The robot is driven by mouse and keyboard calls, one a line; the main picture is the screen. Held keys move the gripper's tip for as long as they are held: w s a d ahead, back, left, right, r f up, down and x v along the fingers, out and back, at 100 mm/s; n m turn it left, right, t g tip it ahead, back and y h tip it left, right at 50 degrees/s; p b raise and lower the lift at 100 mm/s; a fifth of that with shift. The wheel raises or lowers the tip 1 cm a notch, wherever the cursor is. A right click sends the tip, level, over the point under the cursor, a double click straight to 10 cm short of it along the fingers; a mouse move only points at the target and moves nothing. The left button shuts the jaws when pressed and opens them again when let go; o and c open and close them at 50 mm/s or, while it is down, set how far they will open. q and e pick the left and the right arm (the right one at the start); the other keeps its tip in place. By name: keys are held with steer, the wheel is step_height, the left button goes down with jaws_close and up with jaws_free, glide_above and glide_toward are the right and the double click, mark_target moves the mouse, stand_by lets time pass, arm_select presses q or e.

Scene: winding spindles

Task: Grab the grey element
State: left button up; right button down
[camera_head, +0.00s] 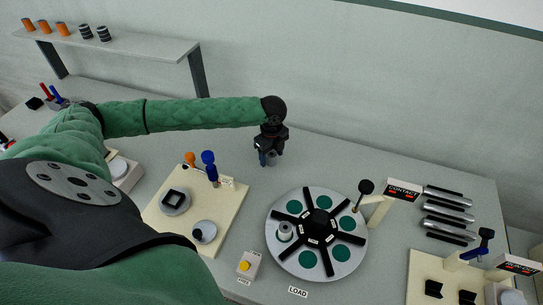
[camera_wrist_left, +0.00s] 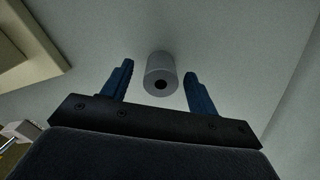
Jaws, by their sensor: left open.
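A grey cylindrical element with a dark hole in its end shows in the left wrist view (camera_wrist_left: 161,68), between the blue fingertips of my left gripper (camera_wrist_left: 159,76), with a gap on each side. In the head view my left gripper (camera_head: 268,158) points down near the tabletop behind the dial, and the grey element (camera_head: 272,155) is partly hidden by its fingers. The gripper is open. Another light grey piece (camera_head: 285,231) sits on the round dial (camera_head: 318,268). My right gripper is not seen.
A cream board (camera_head: 231,217) with blue and orange knobs lies left of the dial. Metal rods (camera_head: 447,207) lie at the right, near a red-black CONTACT sign (camera_head: 403,190). A shelf (camera_head: 110,43) with orange and black spools is at the back left. A yellow-button box (camera_head: 248,265) stands in front.

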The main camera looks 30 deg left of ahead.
arm_select(q)
steer(key=shift+w+f, duration=0.1)
steer(key=shift+f, duration=0.15)
steer(key=shift+c, duration=0.5)
steer(key=c, duration=1)
steer(key=shift+o, duration=0.2)
steer(key=shift+r, duration=0.15)
